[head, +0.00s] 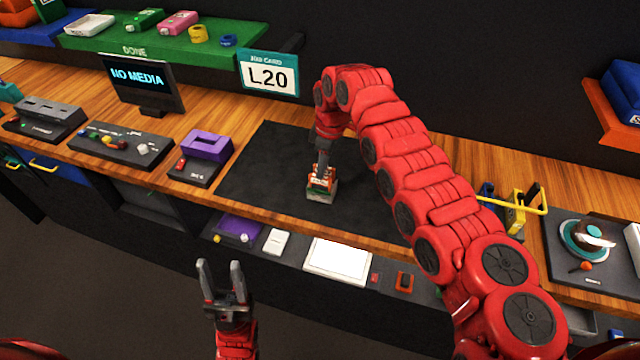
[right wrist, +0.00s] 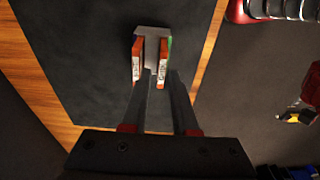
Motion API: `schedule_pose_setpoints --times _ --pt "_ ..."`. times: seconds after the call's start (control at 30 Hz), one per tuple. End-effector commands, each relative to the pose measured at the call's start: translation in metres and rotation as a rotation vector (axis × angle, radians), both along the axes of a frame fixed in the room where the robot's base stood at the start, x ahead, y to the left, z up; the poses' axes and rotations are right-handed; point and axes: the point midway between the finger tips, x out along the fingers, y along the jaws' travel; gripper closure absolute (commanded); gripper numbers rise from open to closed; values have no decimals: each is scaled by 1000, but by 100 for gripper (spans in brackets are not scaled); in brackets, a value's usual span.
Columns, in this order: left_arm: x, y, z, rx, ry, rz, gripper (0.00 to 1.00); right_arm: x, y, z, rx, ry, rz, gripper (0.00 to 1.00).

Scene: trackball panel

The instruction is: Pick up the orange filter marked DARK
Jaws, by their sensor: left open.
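A small grey holder with orange filters (head: 321,184) stands on the dark mat below my right gripper (head: 322,158). The right wrist view shows two upright orange pieces with pale labels, a left one (right wrist: 136,62) and a right one (right wrist: 163,64). The lettering is too small to read, so I cannot tell which is DARK. The fingertips of my right gripper (right wrist: 160,76) reach down at the right orange piece. Whether they press on it is unclear. My left gripper (head: 222,282) is open and empty, in front of the counter.
The dark mat (head: 265,175) is mostly clear around the holder. A purple-topped device (head: 207,146) stands left of it, and a yellow-handled rack (head: 516,212) stands to the right. The L20 card (head: 269,75) is behind. A lower ledge holds a white panel (head: 338,261).

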Motion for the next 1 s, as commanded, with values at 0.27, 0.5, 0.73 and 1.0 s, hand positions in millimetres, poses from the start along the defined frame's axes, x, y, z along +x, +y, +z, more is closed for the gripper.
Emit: schedule_pose_setpoints --times 0.27,0.5,0.73,1.0 --pt "0 0 29 0 -1 0 50 -3 7 -34 -1 7 1 72" --pt "0 0 29 0 0 0 50 -1 7 -49 0 0 0 72" --pt "0 0 29 0 0 0 50 -1 7 -49 0 0 0 100" --pt "0 0 29 0 0 0 50 -1 7 -48 0 1 0 100"
